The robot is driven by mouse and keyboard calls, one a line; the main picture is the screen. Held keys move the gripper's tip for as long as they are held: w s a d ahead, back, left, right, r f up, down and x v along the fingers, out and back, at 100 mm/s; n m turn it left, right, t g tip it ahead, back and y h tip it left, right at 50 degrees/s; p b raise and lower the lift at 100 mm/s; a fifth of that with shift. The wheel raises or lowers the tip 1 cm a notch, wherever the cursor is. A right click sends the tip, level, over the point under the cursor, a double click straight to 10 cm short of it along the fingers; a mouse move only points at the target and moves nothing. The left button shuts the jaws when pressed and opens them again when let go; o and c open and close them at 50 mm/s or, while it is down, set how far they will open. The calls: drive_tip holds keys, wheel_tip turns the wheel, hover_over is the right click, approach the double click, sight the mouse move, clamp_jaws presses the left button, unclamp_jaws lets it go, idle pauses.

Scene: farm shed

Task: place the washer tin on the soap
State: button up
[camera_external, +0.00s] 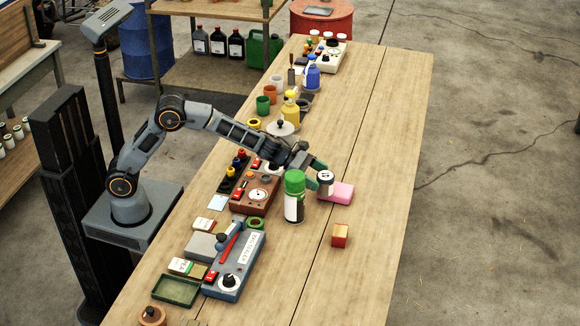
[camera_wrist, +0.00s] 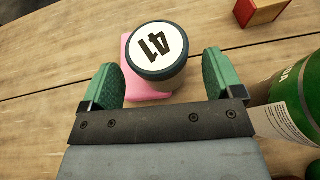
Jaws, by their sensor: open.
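The washer tin, a small dark-rimmed tin with a white lid marked 41 (camera_wrist: 158,48), appears upright over the near-left part of the pink soap (camera_external: 341,194). In the external view the tin (camera_external: 325,183) overlaps the soap's left end. It seems to rest on the soap, though its bottom contact is hidden. The soap (camera_wrist: 136,86) shows beside and below the tin in the wrist view. My gripper (camera_wrist: 160,80) is open, with its green fingers on either side of the tin and gaps between. In the external view my gripper (camera_external: 320,175) is at the tin.
A green-capped can (camera_external: 294,198) stands close to my gripper; in the wrist view it (camera_wrist: 292,105) is beside the right finger. A red box (camera_external: 340,235) lies nearer the camera. Devices and pots crowd the bench's left side. The bench (camera_external: 390,130) beyond the soap is clear.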

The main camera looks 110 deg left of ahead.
drive_tip(key=d+v, duration=0.1)
drive_tip(key=v, duration=0.8)
drive_tip(key=s+d+m+h, duration=0.1)
drive_tip(key=d+m, duration=0.2)
drive_tip(key=s+d+r+m+g+h, duration=0.1)
drive_tip(key=s+d+m, duration=0.1)
drive_tip(key=d+m, duration=0.1)
drive_tip(key=s+d+m+g+h, duration=0.1)
drive_tip(key=s+d+m, duration=0.1)
drive_tip(key=d+m, duration=0.1)
drive_tip(key=shift+d+r, duration=0.15)
drive_tip(key=shift+r, duration=0.05)
drive_tip(key=s+d+m+g+h, duration=0.1)
drive_tip(key=s+d+m+g, duration=0.3)
drive_tip(key=s+d+m, duration=0.5)
drive_tip(key=s+f+m+g+y, duration=0.1)
drive_tip(key=s+m, duration=0.4)
drive_tip(key=s+f+m+g+y, duration=0.1)
drive_tip(key=s+f+m+y, duration=0.1)
drive_tip(key=s+m, duration=0.3)
drive_tip(key=s+a+f+m+g+y, duration=0.1)
drive_tip(key=s+f+m+g, duration=0.1)
drive_tip(key=s+m, duration=0.3)
drive_tip(key=shift+s+m+y, duration=0.1)
drive_tip(key=shift+m+y, duration=0.3)
drive_tip(key=shift+m, duration=0.3)
drive_tip(key=shift+s+a+f+m+y, duration=0.15)
drive_tip(key=shift+s+a+m+y, duration=0.2)
drive_tip(key=shift+m, duration=0.15)
